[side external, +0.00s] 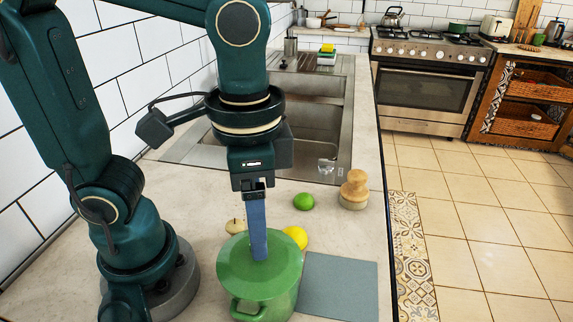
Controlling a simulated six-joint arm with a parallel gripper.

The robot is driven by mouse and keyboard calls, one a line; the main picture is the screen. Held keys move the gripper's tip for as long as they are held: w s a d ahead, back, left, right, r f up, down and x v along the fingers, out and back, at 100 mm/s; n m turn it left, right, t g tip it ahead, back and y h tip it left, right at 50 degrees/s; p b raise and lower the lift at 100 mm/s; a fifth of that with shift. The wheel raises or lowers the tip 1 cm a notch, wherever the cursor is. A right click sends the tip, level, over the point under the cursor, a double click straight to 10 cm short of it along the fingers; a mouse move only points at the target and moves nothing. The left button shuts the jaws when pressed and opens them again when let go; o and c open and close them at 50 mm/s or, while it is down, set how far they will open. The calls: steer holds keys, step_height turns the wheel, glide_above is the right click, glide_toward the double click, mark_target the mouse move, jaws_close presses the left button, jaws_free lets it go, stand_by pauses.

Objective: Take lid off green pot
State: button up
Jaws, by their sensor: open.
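The green pot (285,300) stands on the counter at the bottom middle of the side external view, with a side handle facing the camera. Its flat green lid (235,270) sits on top. My gripper (259,254) points straight down over the middle of the lid, open. Its blue fingers overlap in this view, so the gap between them is hidden. The fingertips look close to or at the lid's centre; I cannot tell whether they touch. No lid knob shows; that spot is behind the fingers.
A yellow lemon (296,237), a pale fruit (236,227) and a green lime (303,201) lie behind the pot. A wooden brush (354,189) stands near the sink (310,130). A grey-blue mat (338,288) lies bare to the right. A tiled wall is at left.

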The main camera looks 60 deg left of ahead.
mark_target(247, 279)
steer(key=shift+f, duration=1.4)
steer(key=shift+c, duration=0.3)
jaws_close()
steer(key=shift+r, duration=0.2)
